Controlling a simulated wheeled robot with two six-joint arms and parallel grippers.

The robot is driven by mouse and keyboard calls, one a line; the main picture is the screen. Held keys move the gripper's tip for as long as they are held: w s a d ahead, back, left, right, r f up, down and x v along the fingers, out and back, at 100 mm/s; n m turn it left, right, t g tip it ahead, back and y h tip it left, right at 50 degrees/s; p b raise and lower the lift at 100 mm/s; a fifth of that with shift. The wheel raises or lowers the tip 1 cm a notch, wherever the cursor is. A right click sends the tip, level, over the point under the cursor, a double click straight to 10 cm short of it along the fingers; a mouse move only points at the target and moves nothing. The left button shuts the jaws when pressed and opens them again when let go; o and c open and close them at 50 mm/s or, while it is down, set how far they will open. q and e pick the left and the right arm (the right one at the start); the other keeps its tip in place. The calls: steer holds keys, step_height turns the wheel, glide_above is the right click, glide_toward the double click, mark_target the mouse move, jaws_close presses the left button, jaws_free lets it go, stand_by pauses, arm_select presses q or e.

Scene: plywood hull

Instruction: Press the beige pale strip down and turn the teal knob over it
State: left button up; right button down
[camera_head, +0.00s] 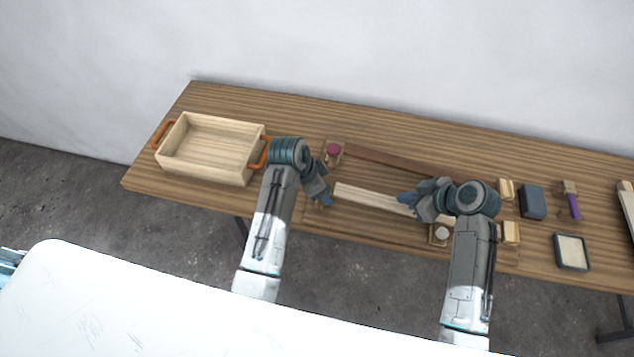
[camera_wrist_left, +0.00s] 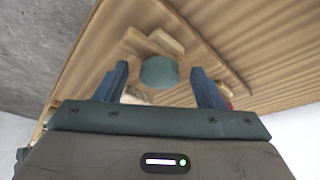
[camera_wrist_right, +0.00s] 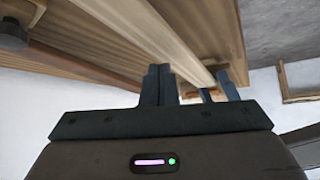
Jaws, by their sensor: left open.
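The beige pale strip (camera_head: 365,196) lies along the table between my two grippers. It also runs across the right wrist view (camera_wrist_right: 170,35). The teal knob (camera_wrist_left: 160,72) shows in the left wrist view between the fingers of my left gripper (camera_wrist_left: 158,85), which is open around it. In the head view my left gripper (camera_head: 325,200) hides the knob at the strip's left end. My right gripper (camera_head: 404,198) is over the strip's right part.
A dark brown strip (camera_head: 400,162) with a maroon knob (camera_head: 333,150) lies behind. A pale knob (camera_head: 442,233) is by my right arm. A wooden tray (camera_head: 210,175) with orange handles stands left. A dark block (camera_head: 532,202), a purple-handled tool (camera_head: 573,205) and a framed pad (camera_head: 572,252) lie right.

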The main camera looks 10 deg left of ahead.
arm_select(q)
steer(key=c, duration=1.1)
steer(key=shift+o, duration=0.2)
arm_select(e)
steer(key=shift+f, duration=0.1)
